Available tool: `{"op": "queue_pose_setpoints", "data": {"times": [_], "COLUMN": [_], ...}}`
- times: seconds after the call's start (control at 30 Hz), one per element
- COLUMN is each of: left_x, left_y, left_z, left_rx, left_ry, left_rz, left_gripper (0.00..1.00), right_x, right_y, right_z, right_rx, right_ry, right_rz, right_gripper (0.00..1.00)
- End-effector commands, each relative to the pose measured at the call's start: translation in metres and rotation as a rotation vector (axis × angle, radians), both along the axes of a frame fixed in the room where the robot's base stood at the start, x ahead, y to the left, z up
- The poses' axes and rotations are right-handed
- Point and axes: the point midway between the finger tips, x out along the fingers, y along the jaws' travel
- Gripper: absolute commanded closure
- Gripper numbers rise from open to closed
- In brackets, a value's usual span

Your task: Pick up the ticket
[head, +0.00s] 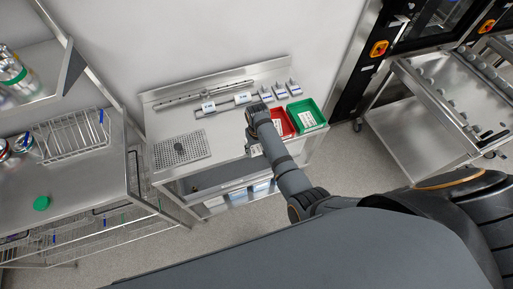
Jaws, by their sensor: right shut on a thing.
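My right arm reaches in from the lower right, and its gripper (254,108) is over the steel table, just left of the red tray (284,122). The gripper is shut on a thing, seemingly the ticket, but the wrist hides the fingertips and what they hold. White printed cards lie in the red tray and in the green tray (308,115) to its right. A small white patch (256,150) shows beside my right forearm at the table's front; I cannot tell what it is. My left gripper is not in view.
The steel table (225,130) carries a perforated plate (182,150) at left, and a rail and several small white-labelled holders along the back. A shelf with a wire basket (72,135) stands left. A steel cart (420,125) stands right. The table's middle left is clear.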

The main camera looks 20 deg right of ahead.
Motion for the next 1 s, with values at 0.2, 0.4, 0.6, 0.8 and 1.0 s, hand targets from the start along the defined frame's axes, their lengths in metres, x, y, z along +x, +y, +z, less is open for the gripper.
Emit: {"op": "queue_pose_setpoints", "data": {"times": [0.2,0.4,0.6,0.8,1.0], "left_x": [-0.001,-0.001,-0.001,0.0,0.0], "left_y": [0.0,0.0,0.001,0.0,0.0], "left_z": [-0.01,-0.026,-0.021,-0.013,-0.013], "left_rx": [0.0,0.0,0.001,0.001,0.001], "left_ry": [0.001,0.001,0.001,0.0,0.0], "left_rz": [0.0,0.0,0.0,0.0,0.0], "left_gripper": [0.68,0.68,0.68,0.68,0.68], "right_x": [-0.001,-0.025,-0.058,-0.073,-0.077], "right_y": [-0.005,-0.042,-0.09,-0.112,-0.117], "right_z": [0.035,0.084,0.119,0.129,0.131], "right_rx": [-0.001,-0.004,-0.01,-0.004,0.0], "right_ry": [-0.006,-0.009,0.0,-0.002,-0.002], "right_rz": [-0.002,-0.002,0.001,0.001,0.0], "right_gripper": [0.53,0.53,0.53,0.53,0.53]}}
